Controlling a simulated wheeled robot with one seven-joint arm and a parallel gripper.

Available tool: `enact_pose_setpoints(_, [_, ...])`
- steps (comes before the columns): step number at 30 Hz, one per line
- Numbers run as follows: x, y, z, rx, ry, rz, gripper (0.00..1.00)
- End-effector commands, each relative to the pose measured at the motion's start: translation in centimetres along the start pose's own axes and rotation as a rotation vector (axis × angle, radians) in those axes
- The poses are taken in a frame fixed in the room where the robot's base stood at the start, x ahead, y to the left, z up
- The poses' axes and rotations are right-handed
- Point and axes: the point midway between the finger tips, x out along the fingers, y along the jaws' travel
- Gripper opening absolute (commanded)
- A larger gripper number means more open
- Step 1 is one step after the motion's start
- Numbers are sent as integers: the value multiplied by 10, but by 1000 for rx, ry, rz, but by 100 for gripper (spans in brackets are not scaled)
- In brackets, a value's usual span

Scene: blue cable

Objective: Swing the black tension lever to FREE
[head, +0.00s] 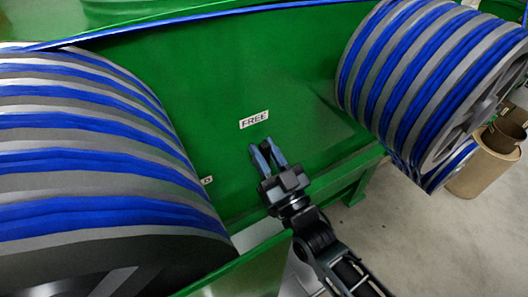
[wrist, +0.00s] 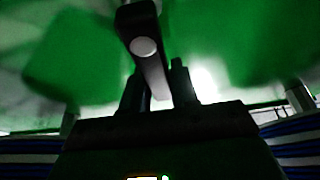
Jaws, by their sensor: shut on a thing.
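The black tension lever (wrist: 152,72) shows in the wrist view as a dark bar with a pale round end, reaching down between my fingers. My gripper (head: 267,153) is shut on it, and its dark fingers also show in the wrist view (wrist: 158,90). In the head view I cannot tell the lever apart from the fingers. The white FREE label (head: 254,120) is on the green panel (head: 225,75), just above and slightly left of my fingertips in the picture. A second label (head: 207,181) is lower left, mostly hidden by the left reel.
A large reel of blue cable (head: 80,150) fills the left, and another (head: 430,75) stands at the right. A blue cable (head: 200,16) runs along the top. A green edge (head: 245,275) lies below my gripper. A brown cylinder (head: 480,170) stands on open floor at right.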

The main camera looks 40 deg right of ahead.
Motion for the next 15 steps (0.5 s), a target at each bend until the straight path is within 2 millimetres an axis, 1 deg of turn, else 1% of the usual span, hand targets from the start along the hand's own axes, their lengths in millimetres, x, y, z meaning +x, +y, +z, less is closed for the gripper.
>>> enact_pose_setpoints(7, [-1, 1, 2, 5, -5, 2, 0])
enact_pose_setpoints(8, [-1, 1, 2, 5, -5, 2, 31])
enact_pose_setpoints(13, [-1, 1, 1, 3, -3, 2, 47])
enact_pose_setpoints(15, [-1, 1, 1, 2, -2, 1, 49])
